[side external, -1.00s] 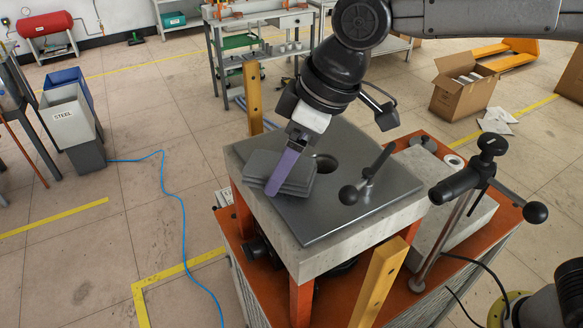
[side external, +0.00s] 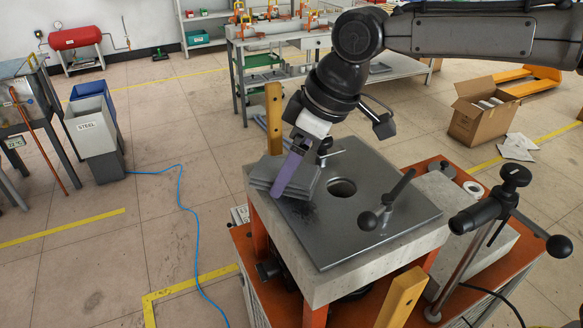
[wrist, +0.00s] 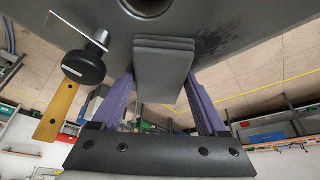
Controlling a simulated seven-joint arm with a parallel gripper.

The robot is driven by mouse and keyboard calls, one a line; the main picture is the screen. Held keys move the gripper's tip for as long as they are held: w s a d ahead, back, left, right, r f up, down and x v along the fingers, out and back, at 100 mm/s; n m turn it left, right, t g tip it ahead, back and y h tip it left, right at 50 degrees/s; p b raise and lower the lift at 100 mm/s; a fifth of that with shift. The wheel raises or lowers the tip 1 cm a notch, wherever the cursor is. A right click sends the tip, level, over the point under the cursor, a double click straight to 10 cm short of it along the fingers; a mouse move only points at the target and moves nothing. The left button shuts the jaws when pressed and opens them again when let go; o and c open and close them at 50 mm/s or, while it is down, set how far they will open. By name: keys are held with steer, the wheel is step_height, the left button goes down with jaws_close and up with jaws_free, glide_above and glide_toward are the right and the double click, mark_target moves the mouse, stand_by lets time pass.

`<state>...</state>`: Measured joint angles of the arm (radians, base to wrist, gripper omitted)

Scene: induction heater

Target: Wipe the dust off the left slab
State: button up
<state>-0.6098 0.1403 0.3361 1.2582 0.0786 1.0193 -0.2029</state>
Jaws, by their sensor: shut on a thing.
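The dark grey slab (side external: 375,215) lies flat on the pale block, with a round hole in it. A folded grey cloth (side external: 267,178), also in the wrist view (wrist: 162,70), is at the slab's left corner and seems to rest on it. My gripper (side external: 288,174) is shut on the cloth, its purple fingers on either side of it in the wrist view (wrist: 162,95). Dark specks of dust (side external: 303,212) lie on the slab just in front of the cloth; they also show beside it in the wrist view (wrist: 215,40). The surface under the cloth is hidden.
A black-knobbed lever (side external: 385,203) stands over the slab's right part. Yellow posts stand behind (side external: 273,115) and in front (side external: 402,287). A larger black handle (side external: 490,212) is at right. The slab's front part is bare.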

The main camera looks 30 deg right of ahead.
steer(key=shift+r, duration=0.1)
steer(key=shift+r, duration=2.9)
steer(key=shift+r, duration=0.1)
steer(key=shift+r, duration=1.4)
steer(key=shift+f, duration=3.5)
steer(key=shift+f, duration=1.05)
steer(key=shift+s, duration=0.1)
